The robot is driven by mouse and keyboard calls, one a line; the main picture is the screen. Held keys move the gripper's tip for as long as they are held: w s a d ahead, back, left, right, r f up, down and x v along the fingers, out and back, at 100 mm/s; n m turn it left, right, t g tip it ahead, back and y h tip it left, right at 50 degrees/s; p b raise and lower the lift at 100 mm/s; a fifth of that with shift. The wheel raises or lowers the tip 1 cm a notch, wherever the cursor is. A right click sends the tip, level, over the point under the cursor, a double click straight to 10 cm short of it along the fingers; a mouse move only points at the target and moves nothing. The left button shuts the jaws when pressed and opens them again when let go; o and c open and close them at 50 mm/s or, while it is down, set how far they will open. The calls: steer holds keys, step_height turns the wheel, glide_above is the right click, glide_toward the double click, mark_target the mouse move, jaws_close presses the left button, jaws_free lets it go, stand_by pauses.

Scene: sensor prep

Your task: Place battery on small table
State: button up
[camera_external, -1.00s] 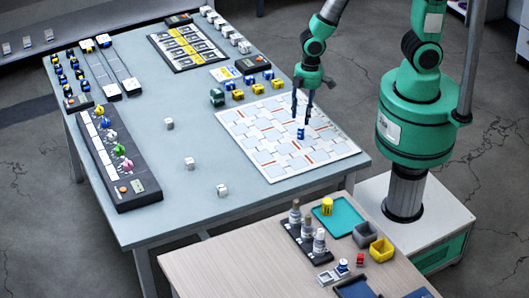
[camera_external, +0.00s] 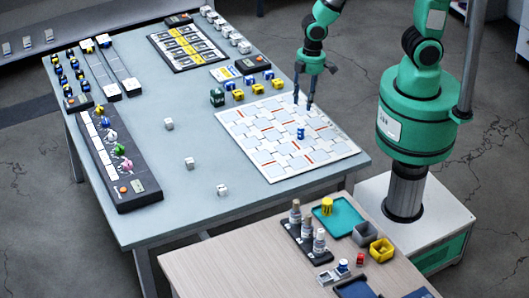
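A small blue upright object (camera_external: 300,133) stands on the white grid board (camera_external: 262,158) on the large table. It may be the battery, but it is too small to be sure. My gripper (camera_external: 303,106) is above and slightly behind it, pointing down, with its two fingers apart and nothing between them. It does not touch the blue object. The small table (camera_external: 215,262) has a light wooden top and stands at the front right. A yellow cylinder (camera_external: 327,206) stands on the teal tray (camera_external: 347,222) there.
The small table also holds a dark rack of bottles (camera_external: 292,236), a grey bin (camera_external: 365,233), a yellow bin (camera_external: 388,257) and a small red object (camera_external: 360,259). Its left part is bare. White cubes (camera_external: 189,163) are scattered on the large table (camera_external: 160,200).

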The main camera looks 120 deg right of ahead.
steer(key=s+a+r+n+t, duration=0.1)
steer(key=s+a+r+t, duration=0.3)
steer(key=r, duration=0.8)
steer(key=s+a+r+g, duration=0.15)
steer(key=a+r, duration=0.35)
steer(key=r, duration=0.8)
steer(key=s+a+r+t, duration=0.2)
steer(key=s+a+r, duration=0.1)
steer(key=s+r, duration=0.4)
steer(key=shift+s+n, duration=0.25)
steer(key=shift+n, duration=0.15)
steer(key=shift+o, duration=0.4)
